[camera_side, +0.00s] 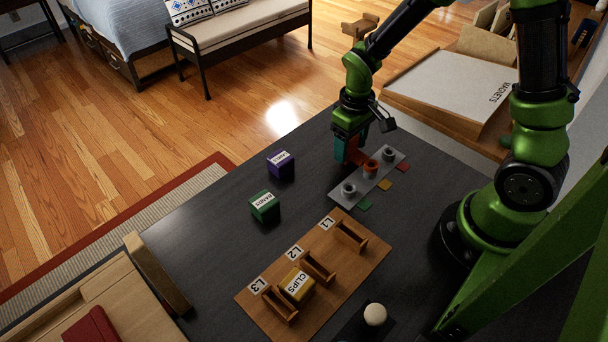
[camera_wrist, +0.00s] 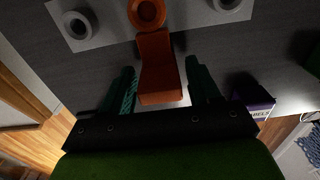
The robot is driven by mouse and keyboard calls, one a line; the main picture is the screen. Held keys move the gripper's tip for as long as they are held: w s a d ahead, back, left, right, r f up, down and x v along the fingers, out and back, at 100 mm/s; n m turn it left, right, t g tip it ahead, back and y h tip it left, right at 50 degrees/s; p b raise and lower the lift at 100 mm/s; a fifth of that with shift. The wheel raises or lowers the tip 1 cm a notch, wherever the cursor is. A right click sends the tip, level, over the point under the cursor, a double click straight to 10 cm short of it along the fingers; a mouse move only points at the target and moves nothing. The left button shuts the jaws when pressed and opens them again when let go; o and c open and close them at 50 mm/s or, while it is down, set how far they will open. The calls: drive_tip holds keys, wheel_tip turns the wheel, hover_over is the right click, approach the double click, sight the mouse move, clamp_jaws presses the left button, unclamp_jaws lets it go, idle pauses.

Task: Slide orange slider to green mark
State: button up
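The orange slider shows in the side view as an orange ring (camera_side: 371,166) on a grey plate (camera_side: 335,195), with its tab partly hidden by my gripper. The ring sits at the middle, beside the yellow mark (camera_side: 385,185). The green mark (camera_side: 365,205) lies by the plate's near end, and the red mark (camera_side: 402,167) by its far end. In the wrist view, the slider's orange tab (camera_wrist: 158,70) extends between the two teal fingers of my gripper (camera_wrist: 160,78). Narrow gaps show on both sides of the tab, so my gripper looks open around it.
Grey rings stand at the plate's near end (camera_side: 349,188) and far end (camera_side: 388,153). A purple box (camera_side: 281,166) and a green box (camera_side: 265,206) stand to the left. A wooden rack (camera_side: 330,280) with a yellow CLIPS box (camera_side: 297,286) lies in front.

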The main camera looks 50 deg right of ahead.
clamp_jaws()
drive_tip(key=a, duration=0.8)
drive_tip(key=shift+a, duration=0.1)
drive_tip(key=shift+o, duration=0.7)
unclamp_jaws()
drive_tip(key=shift+o, duration=0.3)
drive_tip(key=shift+r, duration=0.1)
wheel_tip(320, 180, up, 17)
